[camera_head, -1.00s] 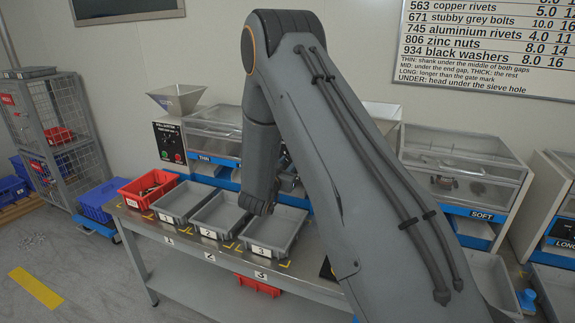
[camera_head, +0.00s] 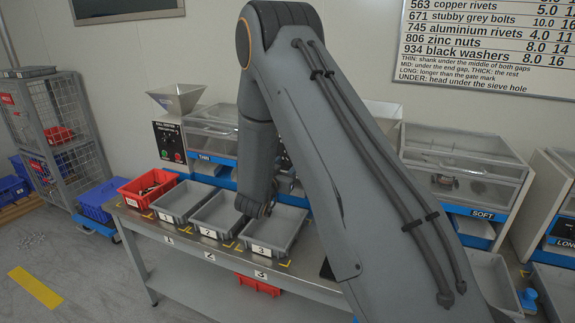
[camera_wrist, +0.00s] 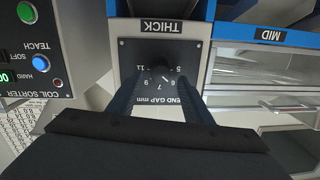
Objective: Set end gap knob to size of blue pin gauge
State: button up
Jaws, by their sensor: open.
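The end gap knob (camera_wrist: 160,72) is a small dark knob on a black panel (camera_wrist: 137,50) marked END GAP mm, upside down in the wrist view. Numbers including 5, 7, 9 and 11 ring it; its exact setting is too small to read. My gripper (camera_wrist: 161,84) is open, one dark finger on each side of the lower panel, with the knob between or just beyond the tips. I cannot tell whether they touch it. In the head view my arm hides the knob and most of the gripper. I cannot make out a blue pin gauge.
A coil sorter box (camera_wrist: 35,65) with red and blue buttons stands left of the panel in the wrist view. In the head view, grey trays (camera_head: 270,251) and a red bin (camera_head: 137,201) line the bench. A small blue object (camera_head: 527,299) sits at far right.

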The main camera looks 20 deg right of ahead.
jog(key=b+v, duration=0.1)
jog(key=v, duration=0.5)
dwell(0.3)
jog(key=s+a+f+n+g+y, duration=0.2)
jog(key=a+n+y, duration=0.2)
jog(key=a+y, duration=0.3)
jog(key=s+a+f+n+g+y, duration=0.1)
jog(key=s+a+n+g+y, duration=0.1)
jog(key=s, duration=0.8)
jog(key=s+a+f+n+g+y, duration=0.1)
jog(key=s+a+n+g+y, duration=0.1)
jog(key=s, duration=0.8)
jog(key=g+y, duration=0.1)
jog(key=g, duration=0.1)
jog(key=shift+s+a+n+g, duration=0.3)
jog(key=shift+s+g, duration=0.1)
jog(key=s+g, duration=0.1)
jog(key=s, duration=0.2)
jog(key=s+d+g, duration=0.1)
jog(key=s, duration=0.3)
jog(key=s+n+g, duration=0.1)
jog(key=s, duration=0.2)
jog(key=shift+s+d+r, duration=0.35)
jog(key=shift+s, duration=0.05)
jog(key=shift+c, duration=0.5)
